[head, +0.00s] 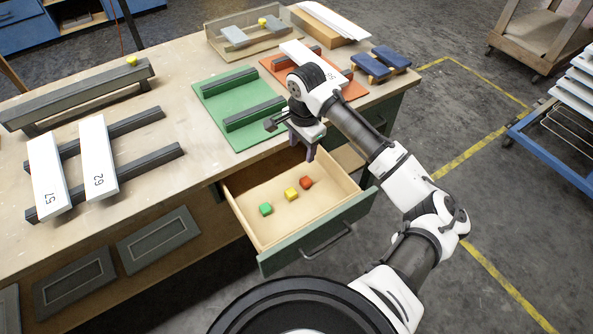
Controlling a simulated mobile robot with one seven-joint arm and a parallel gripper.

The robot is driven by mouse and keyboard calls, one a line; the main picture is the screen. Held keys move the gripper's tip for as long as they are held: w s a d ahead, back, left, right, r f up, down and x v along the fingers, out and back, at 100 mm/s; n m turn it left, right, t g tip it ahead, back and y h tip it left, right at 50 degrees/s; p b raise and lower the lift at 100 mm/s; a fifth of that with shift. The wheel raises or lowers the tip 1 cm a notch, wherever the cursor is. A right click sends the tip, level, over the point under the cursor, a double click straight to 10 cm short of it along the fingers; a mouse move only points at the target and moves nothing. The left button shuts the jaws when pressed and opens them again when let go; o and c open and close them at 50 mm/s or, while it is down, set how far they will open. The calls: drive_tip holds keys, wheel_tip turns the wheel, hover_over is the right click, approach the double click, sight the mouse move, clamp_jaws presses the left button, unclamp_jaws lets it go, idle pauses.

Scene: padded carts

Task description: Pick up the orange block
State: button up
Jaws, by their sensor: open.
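The orange block (306,182), a small red-orange cube, lies in the open drawer (347,215) of the workbench. It is the rightmost and farthest back of three small cubes there. My gripper (291,139) is open and looks empty. It is above the back of the drawer, near the bench's front edge, up and slightly left of the orange block in the picture, and apart from it. The block is in plain view.
A yellow cube (291,194) and a green cube (265,209) sit left of the orange block. The drawer walls surround all three. A green board (215,97) with dark rails and white numbered planks (98,155) lie on the bench (178,80).

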drive_tip(key=d, duration=0.1)
drive_tip(key=p, duration=0.2)
hover_over(306, 180)
drive_tip(key=shift+m+g, duration=0.3)
wheel_tip(306, 180, down, 9)
drive_tip(key=shift+d+r, duration=0.15)
drive_tip(key=shift+r, duration=0.05)
drive_tip(key=shift+w+a+f+p, duration=0.15)
drive_tip(key=shift+f+p, duration=0.55)
drive_tip(key=shift+f, duration=2)
drive_tip(key=shift+c, duration=0.3)
drive_tip(key=c, duration=1)
